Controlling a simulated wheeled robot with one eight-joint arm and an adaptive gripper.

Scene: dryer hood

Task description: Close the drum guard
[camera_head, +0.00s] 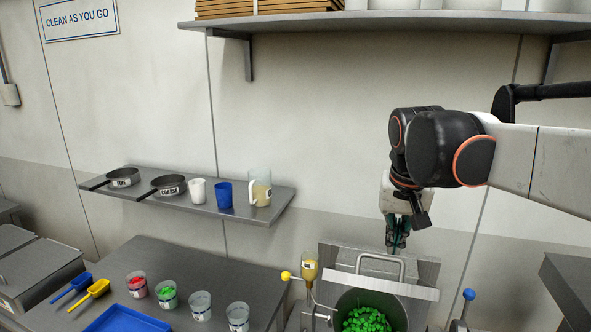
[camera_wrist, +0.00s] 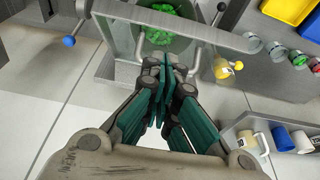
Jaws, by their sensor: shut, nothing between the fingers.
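The drum guard (camera_head: 418,291) is a pale grey panel with a U-shaped bar handle (camera_head: 380,257). It stands raised at the upper rim of the drum (camera_head: 347,301), and the drum's mouth is uncovered, showing green pieces (camera_head: 367,319) inside. In the wrist view the guard's pale edge (camera_wrist: 215,37) crosses in front of the drum, with the handle (camera_wrist: 140,48) partly behind my fingers. My gripper (camera_head: 396,243) points down just behind the handle, shut and empty. In the wrist view my gripper (camera_wrist: 165,72) overlaps the handle's middle; I cannot tell whether it touches.
A yellow-brown bottle (camera_head: 309,267) and a yellow-knobbed lever (camera_head: 286,276) stand left of the drum; a blue-knobbed lever (camera_head: 468,295) stands right. A wall shelf (camera_head: 235,214) holds pans and cups. The left table (camera_head: 190,268) holds scoops, cups and a blue tray.

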